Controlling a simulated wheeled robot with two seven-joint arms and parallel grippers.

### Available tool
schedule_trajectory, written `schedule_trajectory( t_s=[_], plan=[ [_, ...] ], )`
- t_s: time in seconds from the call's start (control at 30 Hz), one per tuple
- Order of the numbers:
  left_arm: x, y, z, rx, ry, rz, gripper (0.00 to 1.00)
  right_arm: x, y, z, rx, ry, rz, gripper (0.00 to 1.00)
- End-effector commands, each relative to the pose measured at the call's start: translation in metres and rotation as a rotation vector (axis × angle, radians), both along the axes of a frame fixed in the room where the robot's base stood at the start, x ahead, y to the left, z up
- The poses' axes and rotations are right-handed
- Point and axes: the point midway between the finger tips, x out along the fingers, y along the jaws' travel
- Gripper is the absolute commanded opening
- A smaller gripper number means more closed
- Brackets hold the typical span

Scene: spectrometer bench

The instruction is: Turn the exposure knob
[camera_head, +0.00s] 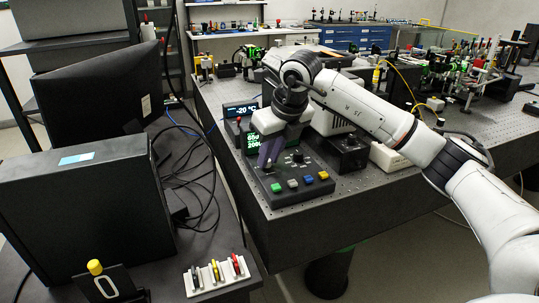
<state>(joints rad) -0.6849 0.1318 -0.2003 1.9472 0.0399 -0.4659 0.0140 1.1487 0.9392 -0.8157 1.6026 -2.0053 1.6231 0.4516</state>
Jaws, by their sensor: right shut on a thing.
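A dark control box (313,187) sits near the front edge of the perforated bench. On its face is a black knob (298,158) with pale marks around it, and a row of green, grey, blue and yellow buttons. My right gripper (267,166) comes down from above over the left part of the box. Its fingers are shut on a knob there, which they mostly hide. The labels are too small to read, so I cannot confirm which one is the exposure knob. A green-lit display (253,142) behind is partly covered by the gripper. My left gripper is out of view.
A display reading -20 °C (241,110) stands behind the box. A black block (349,155) stands to its right. A monitor (97,92), a computer case (85,215) and a white rack (217,275) occupy the left desk. The bench's front right is clear.

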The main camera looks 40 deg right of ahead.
Motion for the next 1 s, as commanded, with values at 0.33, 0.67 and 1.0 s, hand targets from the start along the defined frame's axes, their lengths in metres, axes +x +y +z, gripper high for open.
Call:
schedule_trajectory(
  t_s=[0.33,0.67,1.0],
  plan=[
    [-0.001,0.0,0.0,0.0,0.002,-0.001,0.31,0.0,0.0,0.0,0.0,-0.001,0.001,0.35],
    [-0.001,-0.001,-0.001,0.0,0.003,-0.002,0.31,-0.011,0.0,0.031,-0.001,-0.006,0.002,0.35],
    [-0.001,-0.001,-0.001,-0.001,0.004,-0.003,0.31,-0.035,-0.001,0.086,0.001,-0.004,0.001,0.35]
  ],
)
